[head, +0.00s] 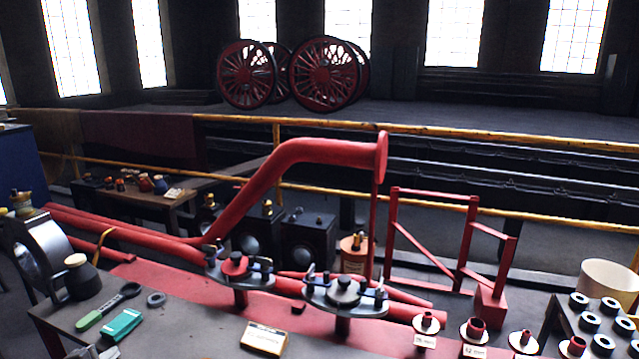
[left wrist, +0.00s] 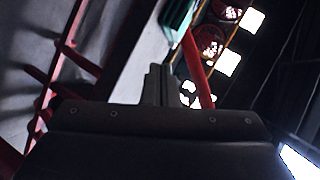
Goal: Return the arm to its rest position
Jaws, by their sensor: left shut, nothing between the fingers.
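My left gripper (left wrist: 159,84) shows in the left wrist view as two dark fingers close together in the middle of the picture. It is shut and holds nothing. I cannot make it out clearly in the head view. Beyond the fingers, the left wrist view shows a green and white object (left wrist: 178,14) and a red bar (left wrist: 197,68). My right gripper is in neither view.
Yellow railings (head: 450,133) cross behind. Red wheels (head: 325,73) stand far back.

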